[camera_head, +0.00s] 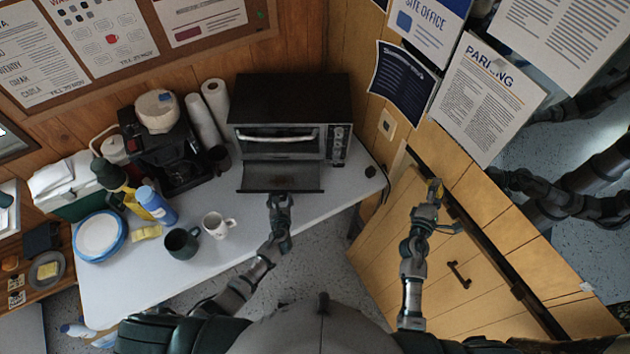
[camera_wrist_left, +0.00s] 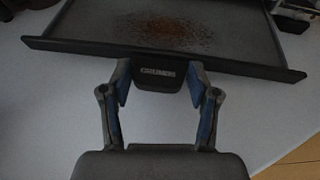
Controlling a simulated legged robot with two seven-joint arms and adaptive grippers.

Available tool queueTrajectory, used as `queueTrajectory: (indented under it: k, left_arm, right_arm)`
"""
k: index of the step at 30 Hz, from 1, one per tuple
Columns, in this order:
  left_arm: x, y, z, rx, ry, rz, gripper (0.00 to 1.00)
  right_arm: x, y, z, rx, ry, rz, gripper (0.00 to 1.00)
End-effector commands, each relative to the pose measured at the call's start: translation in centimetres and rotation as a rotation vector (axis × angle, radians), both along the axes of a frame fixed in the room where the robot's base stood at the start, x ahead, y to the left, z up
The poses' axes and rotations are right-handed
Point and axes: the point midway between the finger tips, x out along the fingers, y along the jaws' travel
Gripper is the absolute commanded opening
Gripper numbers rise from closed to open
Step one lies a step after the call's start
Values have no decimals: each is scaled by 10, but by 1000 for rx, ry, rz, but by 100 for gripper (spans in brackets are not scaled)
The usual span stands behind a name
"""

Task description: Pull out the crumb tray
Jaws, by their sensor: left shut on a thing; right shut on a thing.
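The crumb tray (camera_head: 258,178) sticks out from the bottom front of the black toaster oven (camera_head: 290,100), above the white table. In the left wrist view the tray (camera_wrist_left: 90,22) shows brown crumbs on its floor, and its dark handle tab (camera_wrist_left: 156,76) reads "CRUMBS". My left gripper (camera_head: 279,200) is shut on that tab, with its blue-lined fingers (camera_wrist_left: 158,92) on either side. The back of the tray is hidden in the oven.
A white mug (camera_head: 217,226) and a dark mug (camera_head: 182,243) stand left of my left arm.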

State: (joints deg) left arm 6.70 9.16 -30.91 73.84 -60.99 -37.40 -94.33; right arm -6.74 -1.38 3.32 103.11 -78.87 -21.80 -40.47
Motion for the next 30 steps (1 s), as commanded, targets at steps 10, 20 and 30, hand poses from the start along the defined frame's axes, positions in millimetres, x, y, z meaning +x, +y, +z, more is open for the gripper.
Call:
queueTrajectory:
  k: [10, 20, 30]
  left_arm:
    - [-23, -1, -6, 3, 10, -2, 0]
    - [-22, -1, -6, 3, 10, -1, 88]
    - [-22, -2, -2, 3, 4, -2, 89]
  right_arm:
    - [0, 1, 8, -2, -2, 0, 20]
    - [0, 0, 7, -1, -1, 0, 20]
    - [-1, 0, 9, -1, -2, 0, 20]
